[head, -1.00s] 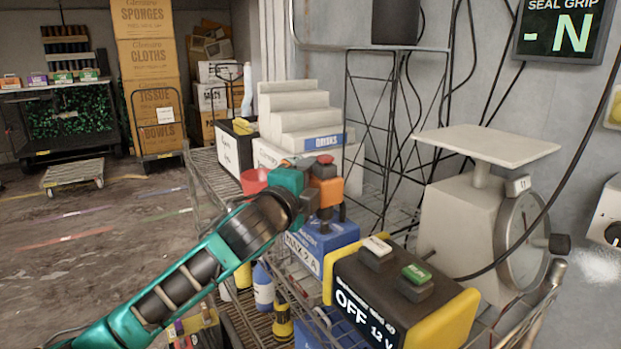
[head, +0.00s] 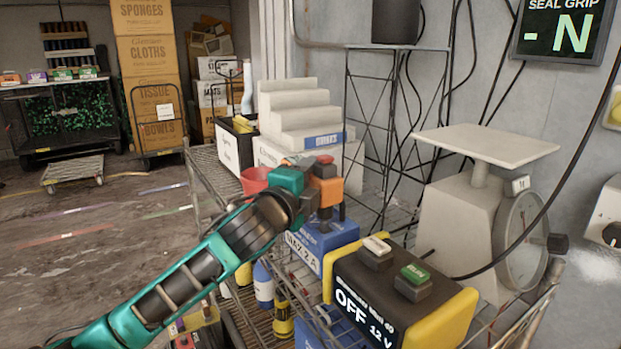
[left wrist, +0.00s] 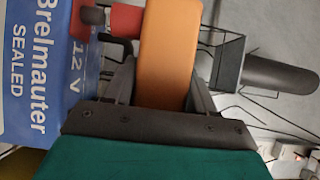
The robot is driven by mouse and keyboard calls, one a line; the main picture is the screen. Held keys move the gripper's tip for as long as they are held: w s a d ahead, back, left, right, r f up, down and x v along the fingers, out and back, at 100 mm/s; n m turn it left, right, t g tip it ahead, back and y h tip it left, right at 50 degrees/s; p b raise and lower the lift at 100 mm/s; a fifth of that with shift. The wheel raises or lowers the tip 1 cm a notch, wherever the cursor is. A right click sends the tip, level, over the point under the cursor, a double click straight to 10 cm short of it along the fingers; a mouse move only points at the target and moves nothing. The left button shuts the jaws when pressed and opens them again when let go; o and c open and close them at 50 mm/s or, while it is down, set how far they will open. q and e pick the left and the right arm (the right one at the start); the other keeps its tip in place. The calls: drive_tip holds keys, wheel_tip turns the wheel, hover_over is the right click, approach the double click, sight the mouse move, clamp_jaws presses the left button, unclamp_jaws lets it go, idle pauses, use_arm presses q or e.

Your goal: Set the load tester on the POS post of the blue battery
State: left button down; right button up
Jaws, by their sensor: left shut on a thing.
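In the left wrist view the orange tester (left wrist: 168,50) sits between the fingers (left wrist: 160,85). The battery (left wrist: 35,75), labelled "Brelmauter SEALED 12 V", is at the left there. A dark post with red around it (left wrist: 93,15) shows between battery and tester. I cannot tell whether they touch. My right gripper is out of view.
A black and yellow box (head: 375,300) reading "OFF 12 V" stands in front of the battery. A white dial scale (head: 465,225) is to the right. A red bowl (head: 254,178) and a white stepped stand (head: 298,120) are behind. Bottles stand on the lower shelf.

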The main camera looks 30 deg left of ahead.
use_arm(q)
drive_tip(key=shift+r+p, duration=0.15)
drive_tip(key=shift+p, duration=0.15)
idle(0.4)
drive_tip(key=shift+f+b, duration=0.7)
drive_tip(key=shift+f, duration=0.7)
drive_tip(key=shift+c, duration=2.4)
unclamp_jaws()
drive_tip(key=shift+o, duration=1)
drive_tip(key=shift+f, duration=0.25)
drive_tip(key=s, duration=1.3)
drive_tip(key=shift+d+r+b, duration=0.15)
drive_tip(key=shift+d+b, duration=0.1)
drive_tip(key=shift+b, duration=0.1)
